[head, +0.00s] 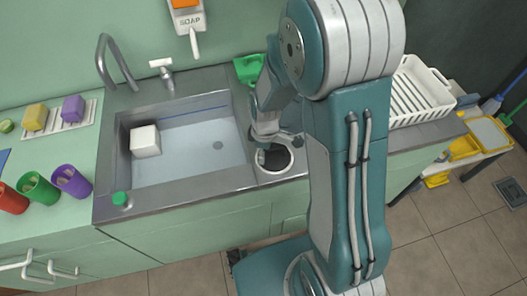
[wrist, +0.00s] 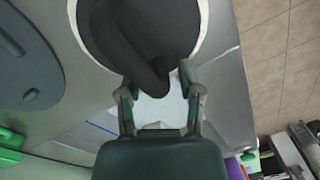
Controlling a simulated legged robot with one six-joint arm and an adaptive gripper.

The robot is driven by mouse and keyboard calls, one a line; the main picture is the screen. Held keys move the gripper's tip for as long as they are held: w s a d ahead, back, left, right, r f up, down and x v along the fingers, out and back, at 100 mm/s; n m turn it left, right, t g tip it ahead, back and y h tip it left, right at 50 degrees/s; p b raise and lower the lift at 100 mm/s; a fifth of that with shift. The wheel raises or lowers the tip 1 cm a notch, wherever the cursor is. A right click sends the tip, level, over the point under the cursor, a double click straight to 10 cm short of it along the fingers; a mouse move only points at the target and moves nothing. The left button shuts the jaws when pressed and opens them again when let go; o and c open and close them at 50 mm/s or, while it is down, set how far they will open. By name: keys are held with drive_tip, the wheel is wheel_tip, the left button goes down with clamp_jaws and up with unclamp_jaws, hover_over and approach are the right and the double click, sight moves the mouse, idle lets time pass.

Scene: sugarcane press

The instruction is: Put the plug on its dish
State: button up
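In the head view, a white round dish (head: 265,174) with a black object (head: 276,157) inside sits on the counter right of the sink. The black object may be the plug; I cannot tell for certain. In the wrist view, the black object (wrist: 150,40) has a thick curved part, and the white rim (wrist: 73,22) surrounds it. My gripper (head: 266,140) is right above the dish, partly covering it. In the wrist view, my gripper (wrist: 158,88) has its fingers apart, with the end of the black curved part between them. I see no clear grip on it.
The sink (head: 190,150) holds a white block (head: 145,141). A green scoop (head: 248,68) lies behind the dish. A white rack (head: 420,95) stands at right. Purple (head: 72,181), green (head: 38,187) and red (head: 12,198) cups stand at left.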

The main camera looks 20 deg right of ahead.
drive_tip(key=shift+r, duration=0.15)
wheel_tip(320, 180, up, 12)
drive_tip(key=s+d+r+m+t, duration=0.3)
drive_tip(key=s+r+m+t, duration=0.3)
drive_tip(key=s+r+m, duration=0.6)
wheel_tip(320, 180, up, 2)
drive_tip(key=shift+s+r, duration=0.25)
drive_tip(key=shift+s, duration=0.95)
